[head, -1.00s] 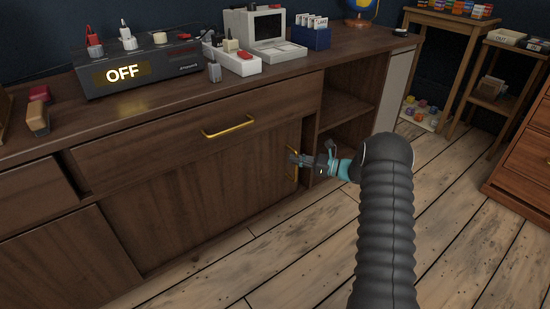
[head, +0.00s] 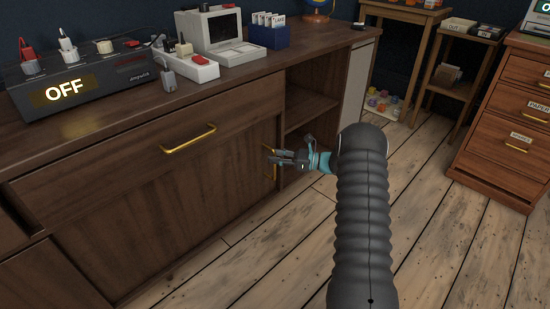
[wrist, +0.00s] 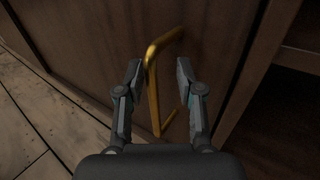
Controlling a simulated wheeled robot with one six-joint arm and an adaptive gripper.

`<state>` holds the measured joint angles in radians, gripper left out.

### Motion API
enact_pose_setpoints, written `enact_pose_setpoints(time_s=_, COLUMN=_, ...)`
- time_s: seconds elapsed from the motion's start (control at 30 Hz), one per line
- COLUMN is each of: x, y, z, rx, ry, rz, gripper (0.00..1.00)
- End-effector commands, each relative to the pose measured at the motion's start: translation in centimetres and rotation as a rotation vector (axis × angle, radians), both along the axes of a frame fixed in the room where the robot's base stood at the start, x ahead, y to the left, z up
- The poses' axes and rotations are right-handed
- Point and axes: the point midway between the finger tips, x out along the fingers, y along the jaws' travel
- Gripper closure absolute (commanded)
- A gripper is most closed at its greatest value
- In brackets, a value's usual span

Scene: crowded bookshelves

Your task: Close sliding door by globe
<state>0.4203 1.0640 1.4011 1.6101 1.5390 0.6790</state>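The wooden sliding door (head: 175,215) covers the lower cabinet front, with the open shelf compartment (head: 308,112) to its right. Its upright brass handle (head: 270,172) is near its right edge; it also shows in the wrist view (wrist: 153,95). The globe (head: 318,14), partly cut off by the top edge, stands on the cabinet top above that compartment. My gripper (head: 270,154) is at the handle. In the wrist view my gripper (wrist: 160,75) is open, its fingers on either side of the handle. The left finger is very close to the bar; I cannot tell whether it touches.
A drawer with a horizontal brass pull (head: 188,138) sits above the door. A white panel (head: 357,85) is at the cabinet's right end. A drawer unit (head: 515,130) and small wooden tables stand at right. The plank floor (head: 440,235) in front is clear.

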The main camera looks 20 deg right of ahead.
Motion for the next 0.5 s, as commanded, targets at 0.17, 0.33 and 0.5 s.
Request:
enact_pose_setpoints(time_s=0.17, x=0.0, y=0.4, z=0.0, rx=0.0, ry=0.001, rz=0.008, gripper=0.63)
enact_pose_setpoints(time_s=0.33, x=-0.4, y=-0.3, z=0.0, rx=0.0, ry=0.001, rz=0.008, gripper=0.63)
enact_pose_setpoints(time_s=0.5, x=-1.6, y=-2.9, z=0.0, rx=0.0, ry=0.001, rz=0.003, gripper=0.63)
